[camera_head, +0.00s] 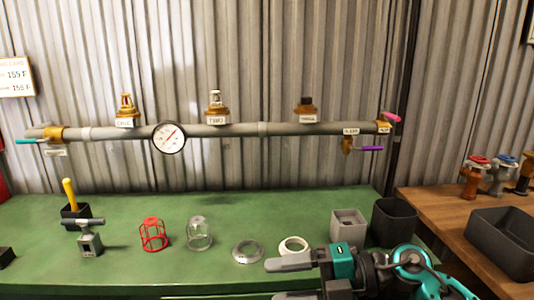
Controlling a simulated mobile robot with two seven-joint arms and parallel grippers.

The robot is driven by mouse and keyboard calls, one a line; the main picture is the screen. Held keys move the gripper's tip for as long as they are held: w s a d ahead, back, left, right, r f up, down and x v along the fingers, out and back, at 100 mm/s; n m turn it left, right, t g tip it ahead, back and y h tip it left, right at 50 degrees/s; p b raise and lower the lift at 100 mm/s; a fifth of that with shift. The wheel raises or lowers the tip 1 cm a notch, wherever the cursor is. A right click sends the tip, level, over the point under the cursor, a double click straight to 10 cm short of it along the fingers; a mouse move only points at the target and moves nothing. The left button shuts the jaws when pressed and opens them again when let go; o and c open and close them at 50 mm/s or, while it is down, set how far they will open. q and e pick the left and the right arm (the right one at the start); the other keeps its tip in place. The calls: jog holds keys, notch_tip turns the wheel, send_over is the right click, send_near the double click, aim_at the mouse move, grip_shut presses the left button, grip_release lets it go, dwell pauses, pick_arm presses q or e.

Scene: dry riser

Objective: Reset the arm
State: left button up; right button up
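My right gripper (285,280) is at the bottom edge of the head view, with its arm coming in from the right. Its two grey fingers point left and are apart, with only green bench top visible between them; the lower finger is partly cut off by the frame edge. It is over the front of the green bench (205,275), near a white ring (293,245). My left gripper is not in view.
A grey pipe (240,129) with a gauge (169,137) and several fittings runs along the corrugated wall. The bench holds a red cage (153,235), glass cover (199,234), metal ring (247,251), grey box (348,226) and black bin (393,222). A wooden table (440,208) stands right.

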jog(key=s+d+f+m+t+h+p, duration=0.15)
jog(key=d+f+m+t+h, duration=0.45)
jog(key=m, duration=0.7)
jog(key=s+d+f+m+t+h+p, duration=0.1)
jog(key=d+f+m+t+h+p, duration=0.3)
jog(key=m+t, duration=0.75)
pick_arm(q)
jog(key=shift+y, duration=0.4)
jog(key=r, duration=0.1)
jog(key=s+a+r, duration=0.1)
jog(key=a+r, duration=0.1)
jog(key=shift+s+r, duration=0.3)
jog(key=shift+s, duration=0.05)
pick_arm(e)
jog(key=s+d+f+m+g+h, duration=0.3)
jog(key=s+f+m+g, duration=0.3)
jog(key=s+f+g, duration=0.2)
notch_tip(320, 180, down, 2)
jog(key=shift+s+d+f+h, duration=0.15)
jog(key=shift+s+d+h, duration=0.25)
jog(key=shift+s+d, duration=0.6)
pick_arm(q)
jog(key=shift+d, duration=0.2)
pick_arm(e)
jog(key=shift+s+a, duration=0.15)
jog(key=shift+a, duration=0.05)
